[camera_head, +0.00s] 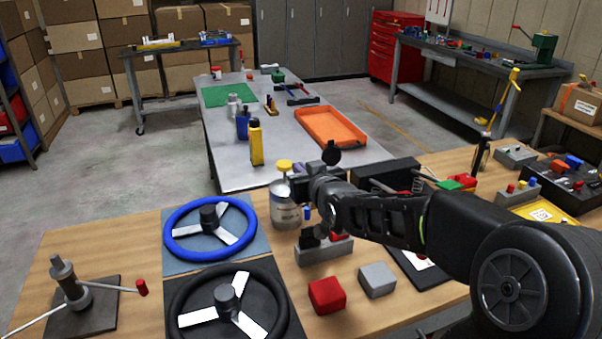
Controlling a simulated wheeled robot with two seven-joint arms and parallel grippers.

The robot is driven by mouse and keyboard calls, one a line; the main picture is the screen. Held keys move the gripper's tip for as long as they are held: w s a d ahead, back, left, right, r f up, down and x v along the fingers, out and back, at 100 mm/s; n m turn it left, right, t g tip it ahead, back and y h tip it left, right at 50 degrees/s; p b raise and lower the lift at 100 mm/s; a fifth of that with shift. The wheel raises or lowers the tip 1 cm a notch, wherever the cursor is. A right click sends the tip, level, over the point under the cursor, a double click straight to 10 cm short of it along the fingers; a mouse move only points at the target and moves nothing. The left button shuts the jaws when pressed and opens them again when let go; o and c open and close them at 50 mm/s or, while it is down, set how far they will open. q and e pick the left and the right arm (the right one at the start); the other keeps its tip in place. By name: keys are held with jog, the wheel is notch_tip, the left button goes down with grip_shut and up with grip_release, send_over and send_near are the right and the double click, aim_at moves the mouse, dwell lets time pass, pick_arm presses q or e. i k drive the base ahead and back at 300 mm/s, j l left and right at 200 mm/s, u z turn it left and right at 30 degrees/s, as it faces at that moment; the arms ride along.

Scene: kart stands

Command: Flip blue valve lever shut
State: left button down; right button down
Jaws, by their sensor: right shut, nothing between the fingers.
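A grey valve block (325,252) stands on the wooden table, in the middle of the head view. A small blue piece (307,212), which looks like the blue lever, stands up at its back left. A red lever (340,236) shows at the block's right. My right arm reaches in from the right, and my right gripper (314,238) is over the block's left part, close to the blue piece. It is shut with nothing held. I cannot tell whether it touches the lever. My wrist and fingers hide part of the block. My left gripper is not in view.
A blue steering wheel (180,248) and a black one (180,319) lie left of the block. A white can (285,214) stands just behind it. A red block (327,295) and a grey block (377,279) sit in front. A metal post (73,288) stands at far left.

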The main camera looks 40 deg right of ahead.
aim_at(307, 208)
jog(key=k+j, duration=0.25)
jog(key=k, duration=0.2)
jog(key=k+j, duration=0.25)
jog(key=k, duration=0.25)
